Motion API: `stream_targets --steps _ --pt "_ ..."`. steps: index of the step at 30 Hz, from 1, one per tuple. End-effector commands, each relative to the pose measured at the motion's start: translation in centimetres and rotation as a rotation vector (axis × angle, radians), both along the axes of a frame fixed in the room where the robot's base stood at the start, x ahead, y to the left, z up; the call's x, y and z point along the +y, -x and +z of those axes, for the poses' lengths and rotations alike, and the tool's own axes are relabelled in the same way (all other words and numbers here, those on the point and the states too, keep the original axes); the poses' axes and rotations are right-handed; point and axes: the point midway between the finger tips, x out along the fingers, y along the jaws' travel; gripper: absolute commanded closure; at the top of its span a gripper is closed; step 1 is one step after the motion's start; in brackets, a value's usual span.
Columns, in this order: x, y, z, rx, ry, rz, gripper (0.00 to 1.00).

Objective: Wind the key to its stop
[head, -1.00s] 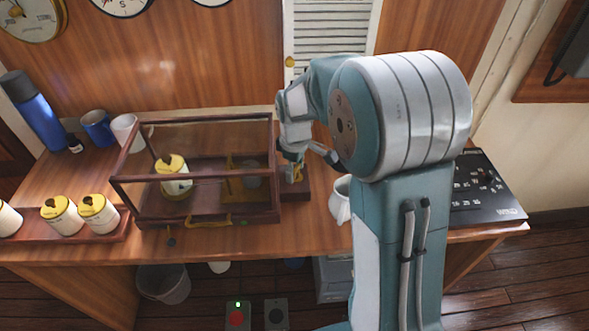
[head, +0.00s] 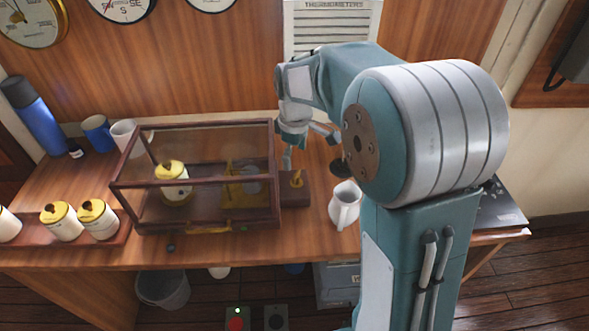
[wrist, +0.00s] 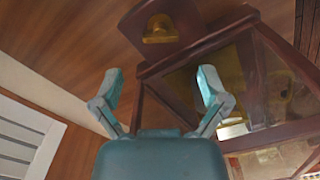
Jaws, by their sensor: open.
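A small brass piece, which looks like the key (head: 296,179), stands on a dark wooden block (head: 294,199) at the right end of the glass case (head: 200,225). In the wrist view the brass key (wrist: 160,30) shows near the top on its block (wrist: 190,14), beyond my fingertips. My gripper (head: 310,152) is behind and above the key in the head view, apart from it. In the wrist view my gripper (wrist: 161,82) has its two fingers spread wide with nothing between them. How far the key is turned cannot be told.
The glass case holds a white drum with a yellow top (head: 173,182) and a brass part. A white jug (head: 345,204) stands right of the block. Several similar drums (head: 99,219) stand on a tray at left. Mugs (head: 98,133) and a blue flask (head: 36,117) are behind.

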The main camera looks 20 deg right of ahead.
Motion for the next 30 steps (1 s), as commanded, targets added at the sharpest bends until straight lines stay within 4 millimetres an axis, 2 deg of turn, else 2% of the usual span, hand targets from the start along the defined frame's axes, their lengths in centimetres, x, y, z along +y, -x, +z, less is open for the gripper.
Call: stream_targets --steps 3,9,25,28,30 --pt "0.0 -0.1 2.4 -0.002 0.001 0.000 0.06" --pt "0.0 -0.1 4.6 0.000 0.000 0.000 0.06" --pt "0.0 0.0 4.9 -0.001 0.001 -0.003 0.06" --pt "0.0 0.9 5.7 -0.021 0.000 -0.031 0.06" --pt "0.0 2.2 6.7 -0.047 -0.002 -0.074 0.06"
